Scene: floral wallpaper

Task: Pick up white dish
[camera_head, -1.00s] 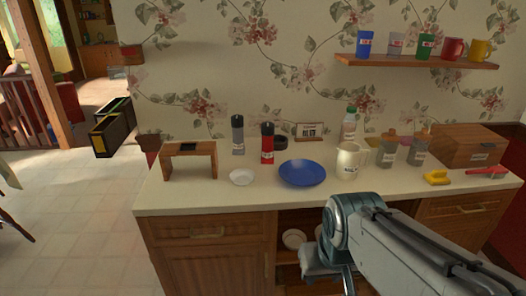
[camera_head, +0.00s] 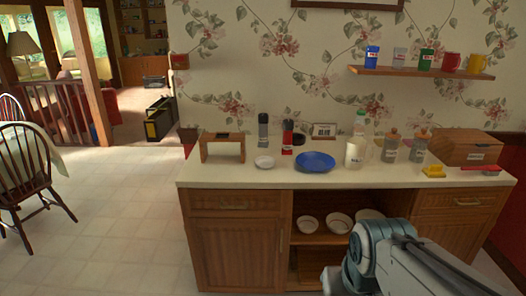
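A small white dish (camera_head: 264,162) sits on the counter (camera_head: 220,178), left of a blue plate (camera_head: 315,162). My arm reaches in from the lower right, in front of the cabinet. The gripper's fingers are not clearly seen; the end of my arm is low in the picture, below the counter top and apart from the dish on it.
A wooden stand (camera_head: 222,148), a grey bottle (camera_head: 263,131), a red bottle (camera_head: 287,137), a white pitcher (camera_head: 356,152), jars (camera_head: 390,149), a yellow object (camera_head: 433,171) and a wooden box (camera_head: 466,147) crowd the counter. A chair (camera_head: 30,170) stands left. Floor between is clear.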

